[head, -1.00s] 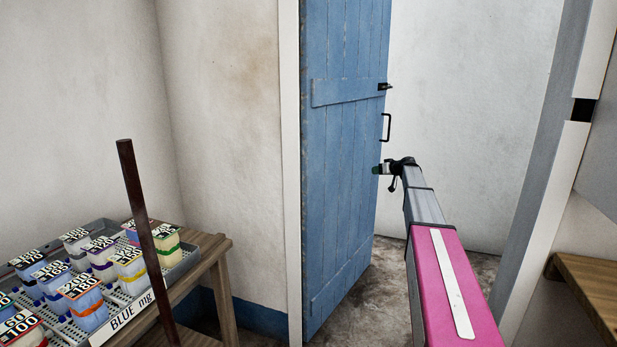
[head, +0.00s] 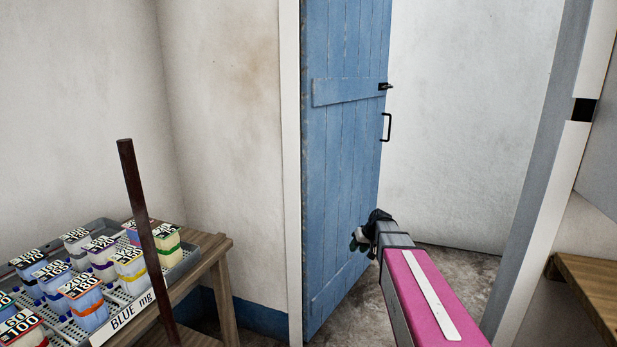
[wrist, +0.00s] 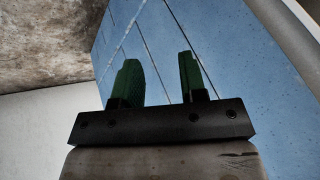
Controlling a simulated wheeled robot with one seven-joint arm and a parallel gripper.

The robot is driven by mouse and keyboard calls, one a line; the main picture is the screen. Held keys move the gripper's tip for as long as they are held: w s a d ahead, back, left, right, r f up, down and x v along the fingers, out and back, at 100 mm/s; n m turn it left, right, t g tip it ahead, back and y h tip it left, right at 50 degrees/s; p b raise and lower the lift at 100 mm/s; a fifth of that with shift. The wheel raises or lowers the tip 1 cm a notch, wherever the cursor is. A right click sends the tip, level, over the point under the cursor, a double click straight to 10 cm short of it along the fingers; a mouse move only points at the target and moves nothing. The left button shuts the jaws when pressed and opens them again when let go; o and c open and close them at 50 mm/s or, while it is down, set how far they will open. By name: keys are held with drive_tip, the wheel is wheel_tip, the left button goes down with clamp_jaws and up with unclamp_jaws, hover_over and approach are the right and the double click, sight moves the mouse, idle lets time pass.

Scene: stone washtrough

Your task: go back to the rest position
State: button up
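My gripper (head: 358,240) is at the end of my pink and grey arm, in front of the lower part of the blue plank door (head: 345,170). In the wrist view my gripper (wrist: 157,82) shows two green fingers standing apart with nothing between them. The blue door fills the view behind them (wrist: 215,50). The door stands open, with a black pull handle (head: 386,127) and a black latch (head: 384,86) near its right edge. My gripper is below the handle and apart from it.
A wooden table (head: 222,262) at the lower left bears a grey tray (head: 185,262) of labelled boxes. A dark upright post (head: 145,230) stands before it. A white door frame (head: 565,170) and a wooden bench (head: 590,285) are at the right. Bare floor (head: 450,262) shows through the doorway.

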drive_tip(key=s+f+m+g+h, duration=0.1)
drive_tip(key=s+f+h, duration=0.1)
drive_tip(key=s, duration=1)
drive_tip(key=s+a+f+m+g+h, duration=0.1)
drive_tip(key=s+f+g+h, duration=0.1)
drive_tip(key=s, duration=1.1)
drive_tip(key=shift+s+a+f+g, duration=0.2)
drive_tip(key=shift+f+g, duration=0.1)
drive_tip(key=shift+f, duration=0.15)
drive_tip(key=shift+s, duration=0.1)
